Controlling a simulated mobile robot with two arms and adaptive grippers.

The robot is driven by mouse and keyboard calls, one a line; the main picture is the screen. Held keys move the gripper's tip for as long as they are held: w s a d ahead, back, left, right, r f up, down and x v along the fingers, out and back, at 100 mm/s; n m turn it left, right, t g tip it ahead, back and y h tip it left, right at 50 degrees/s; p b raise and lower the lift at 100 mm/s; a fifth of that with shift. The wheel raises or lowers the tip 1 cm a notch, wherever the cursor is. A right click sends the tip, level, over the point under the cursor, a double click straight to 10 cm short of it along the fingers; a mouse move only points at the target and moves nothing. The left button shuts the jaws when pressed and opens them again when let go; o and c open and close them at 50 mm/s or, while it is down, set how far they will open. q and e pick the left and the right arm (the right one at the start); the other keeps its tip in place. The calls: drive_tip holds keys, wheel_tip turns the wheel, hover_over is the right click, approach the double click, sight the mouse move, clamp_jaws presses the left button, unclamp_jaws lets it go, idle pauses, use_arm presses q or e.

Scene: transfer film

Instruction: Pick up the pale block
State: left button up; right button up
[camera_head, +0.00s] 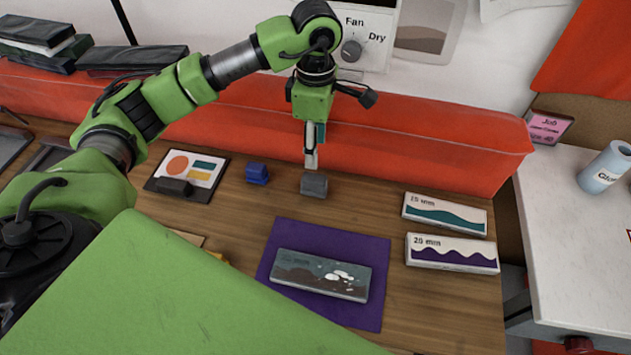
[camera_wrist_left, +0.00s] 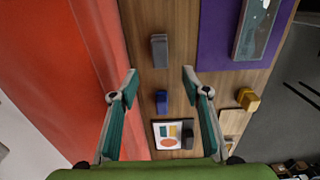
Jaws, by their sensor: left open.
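A grey block (camera_head: 314,185) lies on the wooden bench; it also shows in the left wrist view (camera_wrist_left: 159,50). A blue block (camera_head: 257,173) lies to its left, and a darker block (camera_head: 174,186) lies at the edge of a picture card. A yellow block (camera_wrist_left: 248,99) shows in the left wrist view; in the head view it is mostly hidden. None looks clearly pale; the grey one is mid-grey. My left gripper (camera_wrist_left: 160,72) is open and empty, pointing down above the bench, with the grey block just beyond its fingertips in the wrist view. My right gripper is not in view.
A purple mat (camera_head: 376,253) bears a long grey slab (camera_head: 320,274). Two labelled boxes, "15 mm" (camera_head: 445,214) and "20 mm" (camera_head: 452,253), lie at the right. A red padded ledge (camera_head: 420,150) runs along the back. Bare wood surrounds the grey block.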

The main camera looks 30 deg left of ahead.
sight(314, 177)
use_arm(q)
wheel_tip(314, 177, down, 6)
drive_tip(key=shift+f+p, duration=0.25)
drive_tip(key=shift+p, duration=0.45)
wheel_tip(314, 177, down, 4)
drive_tip(key=p, duration=0.2)
drive_tip(key=shift+a+p, duration=0.15)
drive_tip(key=shift+p, duration=0.15)
drive_tip(key=shift+f, duration=0.7)
drive_tip(key=c, duration=1.2)
